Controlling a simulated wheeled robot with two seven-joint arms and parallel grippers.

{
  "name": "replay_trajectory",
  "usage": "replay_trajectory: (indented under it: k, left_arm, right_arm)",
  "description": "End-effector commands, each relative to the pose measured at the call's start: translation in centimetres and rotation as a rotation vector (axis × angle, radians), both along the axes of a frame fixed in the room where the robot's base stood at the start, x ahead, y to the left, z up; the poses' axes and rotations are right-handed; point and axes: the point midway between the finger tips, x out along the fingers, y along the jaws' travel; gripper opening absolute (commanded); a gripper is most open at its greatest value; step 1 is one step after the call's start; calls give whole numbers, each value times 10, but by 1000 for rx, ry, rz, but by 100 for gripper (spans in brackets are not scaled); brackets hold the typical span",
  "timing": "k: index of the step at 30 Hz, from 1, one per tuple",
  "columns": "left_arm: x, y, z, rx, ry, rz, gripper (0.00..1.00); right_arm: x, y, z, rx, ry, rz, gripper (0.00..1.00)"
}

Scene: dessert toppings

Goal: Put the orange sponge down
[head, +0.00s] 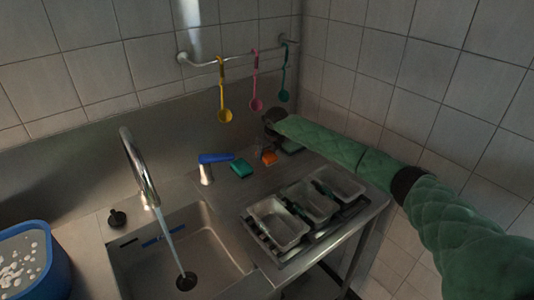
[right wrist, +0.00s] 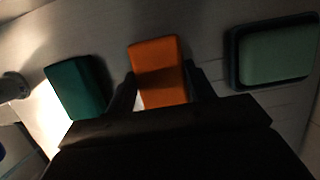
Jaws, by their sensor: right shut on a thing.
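The orange sponge (head: 268,158) is at the back of the steel counter, right of a green sponge (head: 240,168). My right gripper (head: 267,150) reaches it from the right and is shut on it. In the right wrist view the orange sponge (right wrist: 158,72) stands between the two dark fingers (right wrist: 163,92). The green sponge (right wrist: 76,87) lies to its left there, apart from it. I cannot tell whether the orange sponge touches the counter. My left gripper is not in view.
A pale green block in a dark tray (right wrist: 232,62) lies right of the orange sponge. A blue-handled tool (head: 207,168) stands left of the green sponge. Metal containers (head: 277,223) sit in front, beside the sink (head: 205,262) with running water. Ladles (head: 224,115) hang above.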

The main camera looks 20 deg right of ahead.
Motion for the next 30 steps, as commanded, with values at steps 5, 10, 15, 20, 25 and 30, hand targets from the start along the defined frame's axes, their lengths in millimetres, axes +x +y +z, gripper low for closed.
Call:
replay_trajectory:
  k: [5,10,15,20,25,30]
  left_arm:
    - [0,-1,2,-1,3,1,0]
    - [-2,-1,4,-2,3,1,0]
    - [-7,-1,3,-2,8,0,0]
    - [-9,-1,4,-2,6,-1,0]
    - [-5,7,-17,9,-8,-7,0]
    - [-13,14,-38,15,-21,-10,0]
  right_arm:
    - [0,0,-2,0,0,0,57]
    - [0,0,-2,0,0,0,75]
    - [0,0,-2,0,0,0,75]
    - [0,0,2,0,0,0,75]
    - [-6,-4,28,0,-2,1,75]
    - [-16,-7,60,-1,-4,0,75]
